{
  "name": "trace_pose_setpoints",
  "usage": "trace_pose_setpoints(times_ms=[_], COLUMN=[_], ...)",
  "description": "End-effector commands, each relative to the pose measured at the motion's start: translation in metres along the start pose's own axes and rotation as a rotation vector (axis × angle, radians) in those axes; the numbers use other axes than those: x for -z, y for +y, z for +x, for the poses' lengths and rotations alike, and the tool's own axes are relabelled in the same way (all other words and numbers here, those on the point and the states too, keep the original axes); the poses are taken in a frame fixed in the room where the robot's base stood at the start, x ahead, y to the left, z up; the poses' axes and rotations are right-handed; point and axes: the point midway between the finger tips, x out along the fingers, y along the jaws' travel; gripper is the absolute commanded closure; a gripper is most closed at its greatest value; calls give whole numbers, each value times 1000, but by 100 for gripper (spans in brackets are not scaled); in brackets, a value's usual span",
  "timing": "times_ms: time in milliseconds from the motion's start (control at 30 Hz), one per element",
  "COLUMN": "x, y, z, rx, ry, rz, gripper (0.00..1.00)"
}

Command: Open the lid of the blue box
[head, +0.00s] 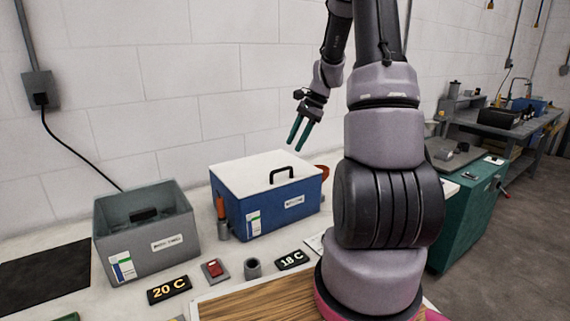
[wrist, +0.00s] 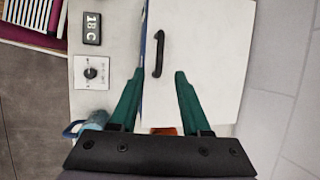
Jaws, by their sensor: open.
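The blue box (head: 268,207) stands on the bench in the middle of the head view. Its white lid (head: 250,170) is shut and carries a black handle (head: 282,174) near the front edge. In the wrist view the white lid (wrist: 205,60) lies below my gripper, with the black handle (wrist: 158,54) ahead of the fingertips. My gripper (head: 301,133) has green fingers and is open and empty, above the back right of the lid. In the wrist view my gripper (wrist: 159,75) has its fingers apart, and they do not touch the handle.
A grey box (head: 147,240) with a dark handle stands left of the blue box. An orange-handled tool (head: 221,214) stands close between them. The wall is behind.

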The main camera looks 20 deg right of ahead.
Motion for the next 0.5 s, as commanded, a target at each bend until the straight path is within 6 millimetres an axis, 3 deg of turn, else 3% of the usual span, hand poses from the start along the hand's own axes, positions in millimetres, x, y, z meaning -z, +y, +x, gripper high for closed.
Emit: trace_pose_setpoints(times_ms=[300,500], x=[-1,-1], y=[1,0], z=[61,82], rx=[-4,-2], ry=[-3,-1], rz=[1,-1], gripper=[53,53])
